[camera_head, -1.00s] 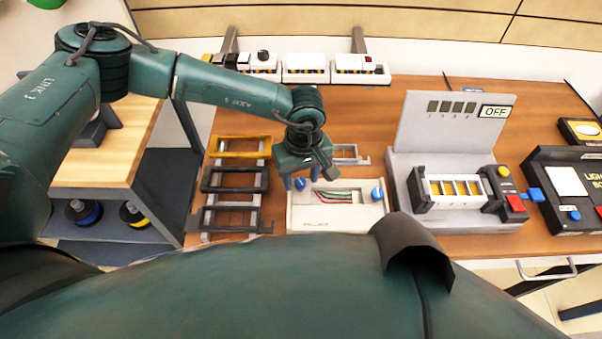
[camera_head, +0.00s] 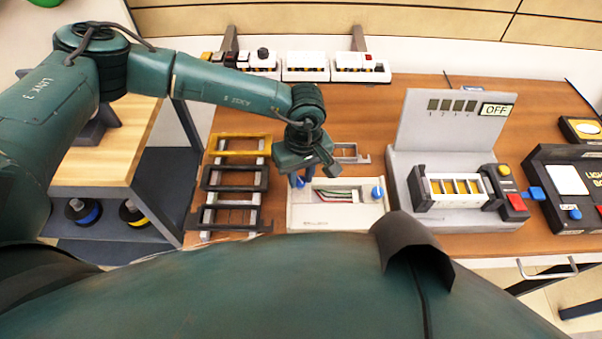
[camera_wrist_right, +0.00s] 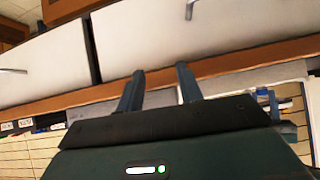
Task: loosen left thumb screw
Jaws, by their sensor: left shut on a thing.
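A white box (camera_head: 335,222) with coloured wires in its open window lies at the front of the wooden table. It has a blue left thumb screw (camera_head: 300,184) and a blue right thumb screw (camera_head: 377,193). My left gripper (camera_head: 301,178) points down over the box's left end, shut on the left thumb screw, which is partly hidden by the fingers. My right gripper (camera_wrist_right: 161,84) shows in the right wrist view, with its two fingers apart and nothing between them.
A rack with yellow and black frames (camera_head: 236,180) stands close to the left of the box. A grey fixture with an OFF display (camera_head: 448,125) stands to the right. White modules (camera_head: 305,67) line the back.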

